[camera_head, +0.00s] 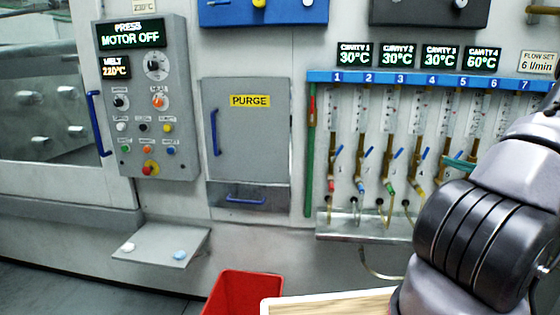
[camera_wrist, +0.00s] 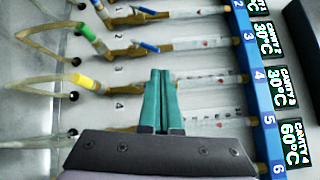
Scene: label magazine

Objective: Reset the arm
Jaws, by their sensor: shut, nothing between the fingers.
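The fingers point at the flow-meter panel, over the rows of brass valves and clear tubes. I cannot tell how far the fingertips are from the panel.
The flow-meter manifold (camera_head: 430,78) has several numbered tubes with blue-handled valves. A grey control panel (camera_head: 150,95) and the closed PURGE door (camera_head: 247,135) are to its left. A red bin (camera_head: 245,292) and a white-edged wooden surface (camera_head: 330,303) are below.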

